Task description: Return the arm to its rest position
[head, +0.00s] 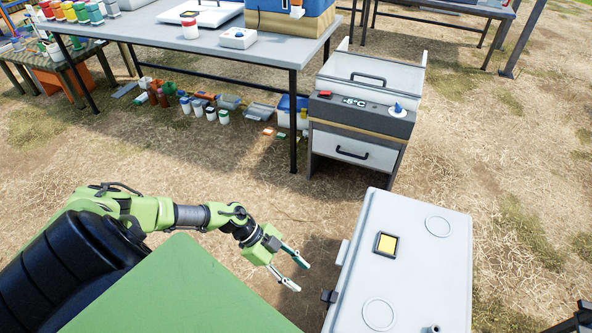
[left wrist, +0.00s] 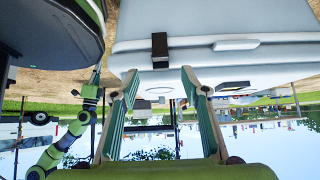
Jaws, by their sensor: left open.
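My left arm is green and reaches in from the left in the head view. Its left gripper (head: 302,277) is open and empty, its two fingers apart in the air just left of a light grey case (head: 415,245). In the left wrist view, which is upside down, the open fingers of my left gripper (left wrist: 159,76) show with nothing between them. The pale case (left wrist: 230,25) fills the upper part there, with a dark latch. A jointed green arm, apparently my right one, shows small at the left of that view; its gripper's state cannot be made out.
A drawer cabinet (head: 355,150) with a "-5°C" label stands beyond the case. A long grey table (head: 255,48) is at the back left, with several jars and containers on the ground beneath. Dry ground lies open between my arm and the table.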

